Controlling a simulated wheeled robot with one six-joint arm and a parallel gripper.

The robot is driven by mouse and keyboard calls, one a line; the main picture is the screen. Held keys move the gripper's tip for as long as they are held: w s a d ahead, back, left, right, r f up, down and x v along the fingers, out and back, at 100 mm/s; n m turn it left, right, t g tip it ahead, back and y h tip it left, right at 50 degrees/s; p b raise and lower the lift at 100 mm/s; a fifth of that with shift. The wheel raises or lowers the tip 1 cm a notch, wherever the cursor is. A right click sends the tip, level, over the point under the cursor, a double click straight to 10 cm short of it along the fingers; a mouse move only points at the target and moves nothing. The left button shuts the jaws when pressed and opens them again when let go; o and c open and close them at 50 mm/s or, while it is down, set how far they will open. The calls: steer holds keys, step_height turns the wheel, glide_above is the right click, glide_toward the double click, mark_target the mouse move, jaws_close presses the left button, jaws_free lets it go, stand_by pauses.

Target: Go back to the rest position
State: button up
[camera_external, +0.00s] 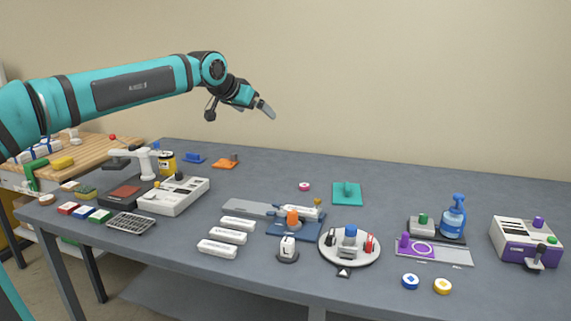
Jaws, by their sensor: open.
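My gripper (265,107) is in the upper middle of the external view, high above the back of the grey table (420,184). Its fingers point down and to the right, and nothing shows between them. The gripper is open, though the gap between the fingers is hard to see from this side. My teal arm reaches in from the left edge, and the gripper touches nothing.
Below stand a white-grey device (174,196), white bars (217,248), a round white tray (349,260), a blue bottle (453,218) and a purple-white machine (527,240). A teal plate (347,194) lies farther back. The air around the gripper is clear.

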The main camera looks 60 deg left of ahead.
steer(key=s+d+m+t+h, duration=0.1)
steer(key=s+d+t, duration=0.1)
steer(key=s+d, duration=0.55)
steer(key=s+d+m+t, duration=0.15)
steer(key=s+d, duration=0.25)
steer(key=d, duration=0.7)
steer(key=s+d+f+m+t+h, duration=0.1)
steer(key=s+d+f+t+h, duration=0.1)
steer(key=s+d, duration=0.3)
steer(key=s+d+f+m+t+h, duration=0.1)
steer(key=s+d+f, duration=0.3)
steer(key=s, duration=0.6)
steer(key=shift+s+d+f+t+h, duration=0.2)
steer(key=shift+d+f+t+h, duration=0.2)
steer(key=shift+d+t, duration=0.6)
